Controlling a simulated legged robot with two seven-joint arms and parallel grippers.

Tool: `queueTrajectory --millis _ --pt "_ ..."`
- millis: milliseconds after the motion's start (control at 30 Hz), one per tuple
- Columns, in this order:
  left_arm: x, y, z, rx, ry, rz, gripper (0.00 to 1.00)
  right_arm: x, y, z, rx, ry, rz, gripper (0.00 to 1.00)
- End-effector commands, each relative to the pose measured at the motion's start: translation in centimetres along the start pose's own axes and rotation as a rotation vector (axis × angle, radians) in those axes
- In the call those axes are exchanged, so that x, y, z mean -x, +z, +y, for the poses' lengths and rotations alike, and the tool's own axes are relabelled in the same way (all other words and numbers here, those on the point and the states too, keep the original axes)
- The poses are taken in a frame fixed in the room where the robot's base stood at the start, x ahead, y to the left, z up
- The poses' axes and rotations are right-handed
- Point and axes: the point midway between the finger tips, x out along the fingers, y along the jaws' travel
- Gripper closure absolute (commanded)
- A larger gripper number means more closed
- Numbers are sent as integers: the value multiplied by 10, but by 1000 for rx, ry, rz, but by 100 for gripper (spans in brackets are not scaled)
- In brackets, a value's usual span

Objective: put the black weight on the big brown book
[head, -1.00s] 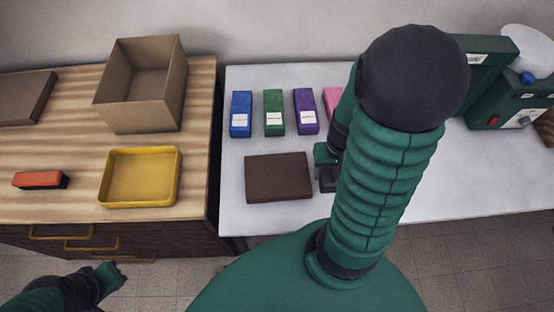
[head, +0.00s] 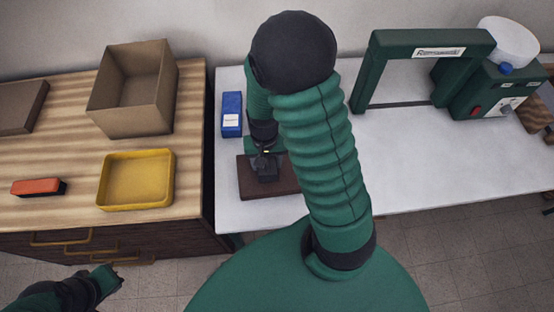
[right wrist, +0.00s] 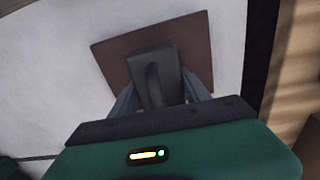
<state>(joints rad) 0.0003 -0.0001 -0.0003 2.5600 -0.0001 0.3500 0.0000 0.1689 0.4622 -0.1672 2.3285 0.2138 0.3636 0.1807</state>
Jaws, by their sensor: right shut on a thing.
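The big brown book (head: 284,186) lies flat on the white table, left of its middle. My right gripper (head: 264,155) is above the book, shut on the black weight (head: 266,171). In the right wrist view the weight (right wrist: 148,78) sits between the fingers, with the book (right wrist: 118,52) behind it. I cannot tell whether the weight touches the book or hangs just above it. My left gripper (head: 110,276) is low at the left, away from the tables; its finger gap is unclear.
A blue box (head: 232,115) stands behind the book; my arm hides the table beside it. A green frame (head: 420,55) and a green machine (head: 490,90) stand at the right. The wooden cabinet holds a yellow tray (head: 136,205), a cardboard box (head: 130,115) and an orange-black block (head: 38,187).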

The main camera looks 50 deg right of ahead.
Motion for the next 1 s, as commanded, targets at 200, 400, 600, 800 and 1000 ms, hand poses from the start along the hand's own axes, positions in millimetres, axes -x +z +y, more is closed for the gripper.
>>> queueTrajectory --millis 200,400,600,800,1000 --pt "-3 1 0 -1 0 0 100 -26 0 1 -2 0 -2 100" --pt "-3 1 0 -1 0 0 100 -26 1 0 -1 1 1 100" --pt "-4 1 0 0 0 0 100 -28 1 1 0 2 -1 32" --pt "-4 1 0 0 0 0 100 -28 1 1 0 1 -2 24" --pt "-2 0 0 -1 0 0 100 -24 0 1 0 1 -1 24"
